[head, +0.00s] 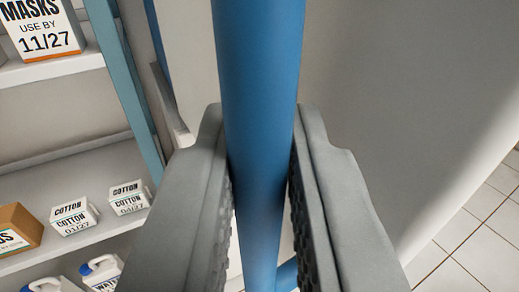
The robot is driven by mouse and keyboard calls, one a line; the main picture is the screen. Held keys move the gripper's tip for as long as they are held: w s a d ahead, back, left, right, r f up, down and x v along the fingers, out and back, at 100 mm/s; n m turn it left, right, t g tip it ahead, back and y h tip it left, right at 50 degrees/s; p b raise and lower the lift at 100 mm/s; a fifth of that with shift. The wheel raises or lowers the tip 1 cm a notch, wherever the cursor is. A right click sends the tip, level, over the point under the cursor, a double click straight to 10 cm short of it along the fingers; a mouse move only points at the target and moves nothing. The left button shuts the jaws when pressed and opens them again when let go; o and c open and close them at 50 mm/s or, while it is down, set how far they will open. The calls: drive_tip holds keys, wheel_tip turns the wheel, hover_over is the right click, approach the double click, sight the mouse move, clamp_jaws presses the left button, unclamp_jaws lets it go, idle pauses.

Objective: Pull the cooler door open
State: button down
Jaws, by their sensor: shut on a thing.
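A thick blue bar handle (256,70) runs from top to bottom through the middle of the head view. My gripper (259,165) is shut on this bar, with one grey textured finger on each side of it. A pale, smooth panel (385,90) fills the area behind and to the right of the bar and looks like the cooler door. The handle's upper end is out of view. Whether the door is shut or ajar I cannot tell.
At the left, shelves (70,62) with a teal post (125,80) hold a masks box (42,28), cotton boxes (74,216), a brown box (17,228) and white jugs (102,272). Bare tiled floor (470,240) shows at the lower right.

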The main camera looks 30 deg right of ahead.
drive_tip(key=shift+a, duration=0.25)
drive_tip(key=c, duration=1.5)
unclamp_jaws()
drive_tip(key=v, duration=1.7)
drive_tip(key=shift+s, duration=0.2)
drive_tip(key=shift+a, duration=0.1)
